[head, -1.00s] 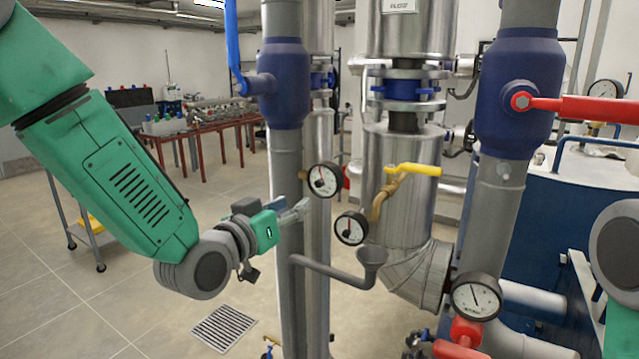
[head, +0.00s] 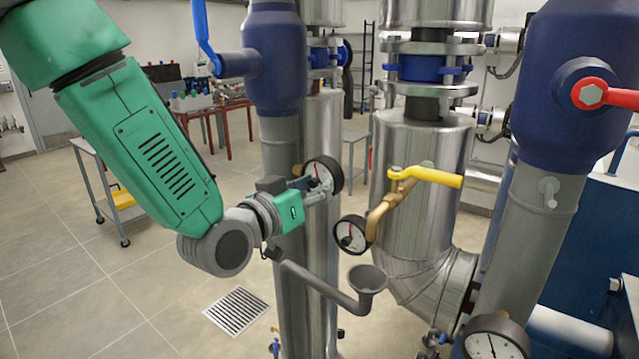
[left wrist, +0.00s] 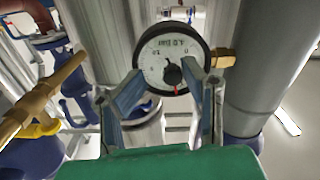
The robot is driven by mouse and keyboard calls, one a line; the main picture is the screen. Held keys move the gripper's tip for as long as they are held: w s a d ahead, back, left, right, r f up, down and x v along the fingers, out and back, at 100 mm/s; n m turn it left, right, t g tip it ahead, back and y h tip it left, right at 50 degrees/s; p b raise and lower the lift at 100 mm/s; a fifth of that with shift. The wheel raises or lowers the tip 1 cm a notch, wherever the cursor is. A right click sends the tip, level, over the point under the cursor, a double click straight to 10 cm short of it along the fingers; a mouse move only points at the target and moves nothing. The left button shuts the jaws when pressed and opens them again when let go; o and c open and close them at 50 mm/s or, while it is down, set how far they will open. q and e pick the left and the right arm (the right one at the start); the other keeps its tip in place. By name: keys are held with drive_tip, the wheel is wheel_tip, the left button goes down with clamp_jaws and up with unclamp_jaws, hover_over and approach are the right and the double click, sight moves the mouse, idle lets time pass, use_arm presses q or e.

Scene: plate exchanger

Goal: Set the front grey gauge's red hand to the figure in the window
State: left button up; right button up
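A round gauge (left wrist: 172,62) with a dark rim and white dial faces the left wrist camera. It has a black centre knob (left wrist: 173,74) and a red hand (left wrist: 175,90) pointing down in that picture. A small window with upside-down figures sits near the dial's top; I cannot read it surely. In the head view this gauge (head: 330,172) is partly hidden by my left gripper (head: 322,191). The left gripper is open in the wrist view (left wrist: 167,80), its fingers either side of the knob with gaps visible. My right gripper is out of view.
A second gauge (head: 351,235) sits just below, near a brass valve with a yellow lever (head: 432,177). A grey funnel pipe (head: 366,279) passes under my gripper. Another gauge (head: 495,343) is at bottom right. Open floor lies to the left.

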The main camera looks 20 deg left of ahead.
use_arm(q)
drive_tip(key=shift+a, duration=0.2)
drive_tip(key=c, duration=0.6)
drive_tip(key=shift+w+a+f, duration=0.15)
drive_tip(key=shift+a, duration=0.2)
clamp_jaws()
drive_tip(key=shift+a, duration=0.25)
drive_tip(key=shift+d+n, duration=0.2)
drive_tip(key=shift+n, duration=0.3)
drive_tip(key=shift+d+n+b, duration=0.1)
drive_tip(key=shift+n+b, duration=0.2)
drive_tip(key=shift+n, duration=0.2)
drive_tip(key=shift+a+n, duration=0.2)
drive_tip(key=shift+n, duration=0.6)
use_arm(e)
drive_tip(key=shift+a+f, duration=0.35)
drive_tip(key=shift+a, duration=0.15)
